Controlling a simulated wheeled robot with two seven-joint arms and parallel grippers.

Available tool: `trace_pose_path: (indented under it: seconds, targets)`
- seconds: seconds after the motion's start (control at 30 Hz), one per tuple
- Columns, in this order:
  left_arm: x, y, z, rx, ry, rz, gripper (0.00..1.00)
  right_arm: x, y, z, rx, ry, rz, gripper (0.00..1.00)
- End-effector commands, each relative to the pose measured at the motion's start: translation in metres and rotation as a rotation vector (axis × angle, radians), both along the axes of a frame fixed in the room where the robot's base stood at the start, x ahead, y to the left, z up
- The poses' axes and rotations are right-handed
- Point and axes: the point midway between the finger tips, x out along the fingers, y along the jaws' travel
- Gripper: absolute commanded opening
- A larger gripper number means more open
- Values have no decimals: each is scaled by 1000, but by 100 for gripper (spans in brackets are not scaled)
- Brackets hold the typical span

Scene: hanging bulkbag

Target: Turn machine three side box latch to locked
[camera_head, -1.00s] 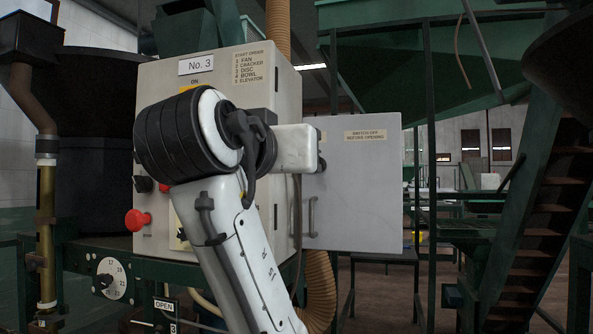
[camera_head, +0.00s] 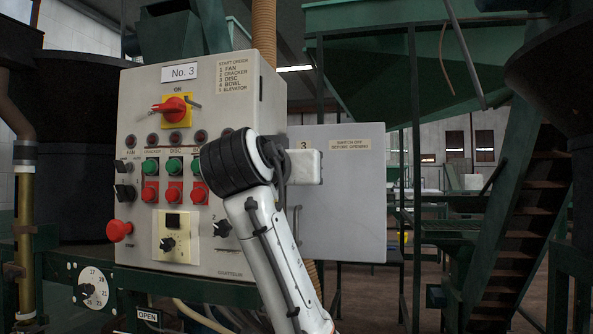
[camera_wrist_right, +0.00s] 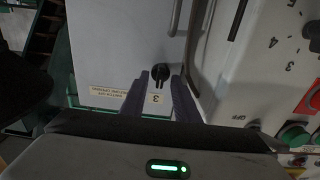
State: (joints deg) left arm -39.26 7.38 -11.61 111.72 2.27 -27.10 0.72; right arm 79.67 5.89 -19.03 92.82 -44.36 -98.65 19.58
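The grey side box (camera_head: 345,215) stands right of the No. 3 control panel. Its black latch (camera_wrist_right: 160,72) shows in the right wrist view, a small knob with a short stem near the label "3" (camera_wrist_right: 156,98). In the head view the latch is hidden behind my right wrist. My right gripper (camera_wrist_right: 161,78) is open, its two dark fingers on either side of the latch in the picture. I cannot tell whether they touch it or how far in front they are. My left gripper is not in view.
The No. 3 panel (camera_head: 215,95) is close left of my right wrist, with a red rotary switch (camera_head: 172,109), buttons and a red emergency stop (camera_head: 119,230). A bar handle (camera_wrist_right: 175,18) is on the side box. Green stairs (camera_head: 525,210) stand farther right.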

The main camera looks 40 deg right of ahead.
Motion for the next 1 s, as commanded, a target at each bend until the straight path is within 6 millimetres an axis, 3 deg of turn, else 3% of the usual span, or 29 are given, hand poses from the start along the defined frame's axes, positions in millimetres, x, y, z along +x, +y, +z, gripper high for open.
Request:
trace_pose_path:
  seconds: [0.07,0.23,0.67,1.0]
  targets:
    - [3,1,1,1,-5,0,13,0,0,0,0,0,0,26]
    - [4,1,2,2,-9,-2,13,0,0,0,0,0,-1,0]
    - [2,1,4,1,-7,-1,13,0,0,0,-38,44,-1,0]
    - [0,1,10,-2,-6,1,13,1,1,1,-199,236,0,0]
